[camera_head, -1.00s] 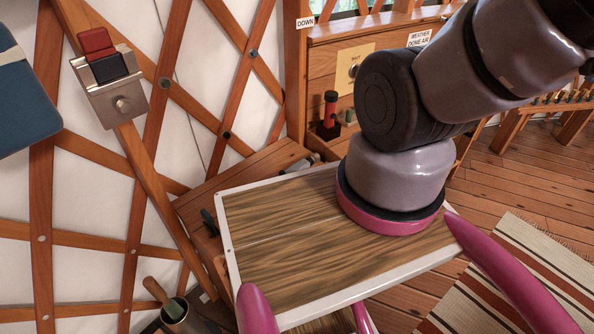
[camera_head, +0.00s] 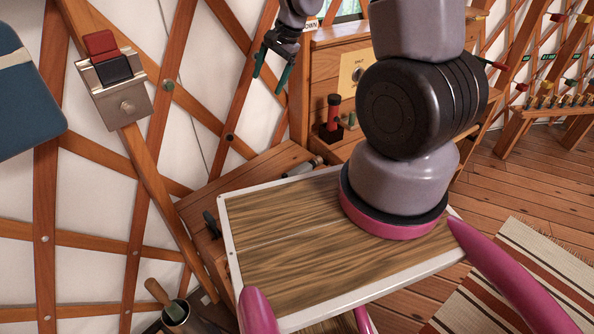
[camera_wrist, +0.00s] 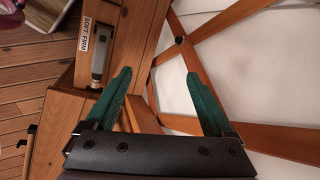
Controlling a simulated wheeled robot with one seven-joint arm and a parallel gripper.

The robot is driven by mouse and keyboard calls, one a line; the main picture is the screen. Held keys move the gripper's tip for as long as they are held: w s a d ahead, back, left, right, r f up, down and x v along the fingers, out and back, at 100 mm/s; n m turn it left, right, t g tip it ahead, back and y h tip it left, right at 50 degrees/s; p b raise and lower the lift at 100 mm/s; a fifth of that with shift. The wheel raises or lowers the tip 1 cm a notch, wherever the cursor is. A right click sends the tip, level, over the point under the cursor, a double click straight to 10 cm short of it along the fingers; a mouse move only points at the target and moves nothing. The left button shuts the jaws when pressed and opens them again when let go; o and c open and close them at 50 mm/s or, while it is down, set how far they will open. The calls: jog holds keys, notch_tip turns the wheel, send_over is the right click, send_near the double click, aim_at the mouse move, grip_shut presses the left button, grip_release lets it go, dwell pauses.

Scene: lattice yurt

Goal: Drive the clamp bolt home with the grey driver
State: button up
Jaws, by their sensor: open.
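The clamp (camera_head: 114,90) is a metal bracket on a lattice slat at the left of the head view, with a red and a black block at its top. Its round-headed bolt (camera_head: 127,106) sticks out of the plate. A grey cylindrical tool, which looks like the grey driver (camera_head: 303,166), lies on the wooden bench behind my tray. It also shows in the wrist view (camera_wrist: 97,64), left of my fingers. My gripper (camera_head: 271,72) is open and empty, fingers down, above the bench and apart from the tool. The fingers also show in the wrist view (camera_wrist: 157,76).
A red-handled tool (camera_head: 333,112) stands in a dark holder by the wooden cabinet (camera_head: 325,70). A blue panel (camera_head: 25,100) hangs at the left edge. A striped rug (camera_head: 510,280) lies at right.

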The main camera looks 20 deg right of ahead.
jog(key=s+d+f+m+g+h, duration=0.1)
jog(key=d+f, duration=0.1)
jog(key=f, duration=0.6)
jog(key=s+d+f+m+h, duration=0.1)
jog(key=d+f, duration=0.1)
jog(key=f, duration=0.6)
jog(key=s+d+f+m+g+h, duration=0.1)
jog(key=s+d+f+h, duration=0.1)
jog(key=f, duration=0.6)
jog(key=shift+d+f+g, duration=0.3)
jog(key=shift+d, duration=0.3)
send_over(297, 170)
jog(key=f, duration=0.4)
jog(key=shift+s+f, duration=0.35)
jog(key=f, duration=0.5)
jog(key=shift+w+f, duration=0.25)
jog(key=shift+f, duration=0.05)
grip_shut()
